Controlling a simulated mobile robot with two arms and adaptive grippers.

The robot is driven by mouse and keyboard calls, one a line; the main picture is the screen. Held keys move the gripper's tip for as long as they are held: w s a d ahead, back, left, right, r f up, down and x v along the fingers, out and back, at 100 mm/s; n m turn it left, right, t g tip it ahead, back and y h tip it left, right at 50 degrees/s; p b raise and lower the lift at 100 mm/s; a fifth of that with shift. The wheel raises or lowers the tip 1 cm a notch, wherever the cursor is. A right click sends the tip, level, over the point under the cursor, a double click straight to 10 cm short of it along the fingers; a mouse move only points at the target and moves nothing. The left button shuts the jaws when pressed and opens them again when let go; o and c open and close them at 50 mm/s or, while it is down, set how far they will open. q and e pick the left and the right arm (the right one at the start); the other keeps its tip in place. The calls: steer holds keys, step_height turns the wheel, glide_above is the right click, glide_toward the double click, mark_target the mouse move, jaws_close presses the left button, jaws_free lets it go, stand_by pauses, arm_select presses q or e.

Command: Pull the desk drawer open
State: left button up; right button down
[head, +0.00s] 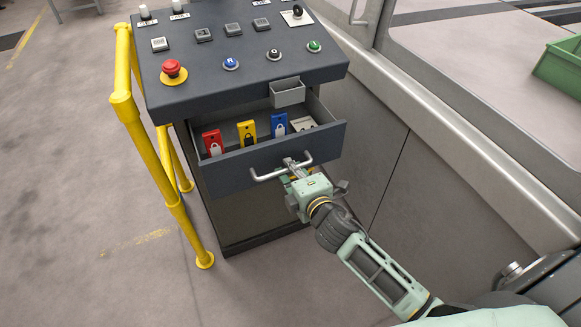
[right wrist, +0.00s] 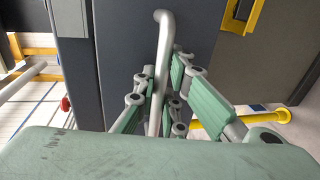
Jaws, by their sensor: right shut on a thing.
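The desk drawer (head: 325,143) stands pulled out from the control desk (head: 216,106), with its inside in view. Red (head: 213,142), yellow (head: 247,133) and blue (head: 279,125) tags with padlock shapes are in it. A light bar handle (head: 264,177) runs across the drawer's front. In the right wrist view the handle (right wrist: 163,45) passes between the green-padded fingers of the right gripper (right wrist: 162,100). My left gripper is in neither view.
A yellow guard rail (head: 150,150) stands close to the desk's left side. A red emergency button (head: 173,71) and several other buttons are on the desk top. A grey machine wall (head: 440,110) is to the right. The floor (head: 90,200) at left is clear.

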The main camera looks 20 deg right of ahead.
steer(key=c, duration=1.8)
jaws_free()
steer(key=shift+s, duration=0.1)
steer(key=v, duration=1.2)
steer(key=shift+f, duration=0.1)
